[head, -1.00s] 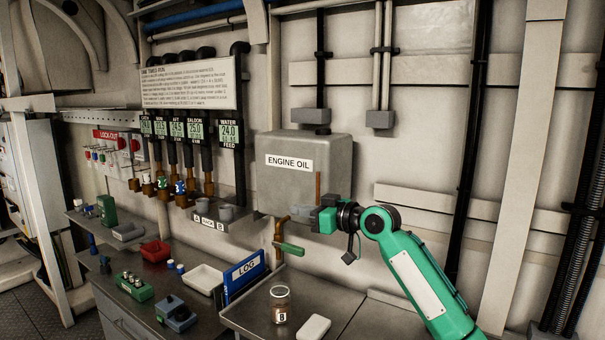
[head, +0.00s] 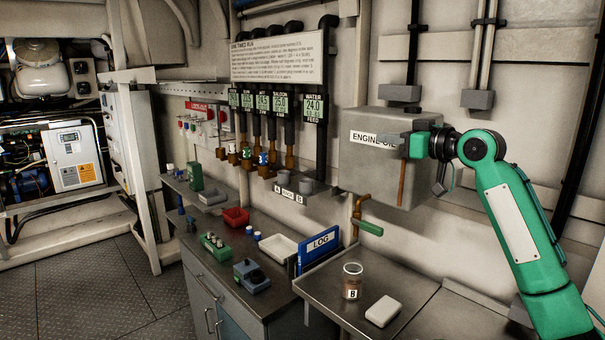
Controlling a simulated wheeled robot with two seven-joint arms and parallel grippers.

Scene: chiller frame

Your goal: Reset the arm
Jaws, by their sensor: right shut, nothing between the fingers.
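My right arm comes in from the lower right, green with a white panel. Its gripper (head: 390,140) is shut and empty, in front of the grey engine oil tank (head: 372,185), and covers part of the tank's label. I cannot tell whether it touches the tank. A brown upright strip (head: 402,180) shows on the tank's face below the gripper. My left gripper is not in view.
Below the tank is a pipe with a green-handled valve (head: 368,228). A red tray (head: 236,217) and white tray (head: 279,247) stand left. Open floor (head: 85,280) lies far left.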

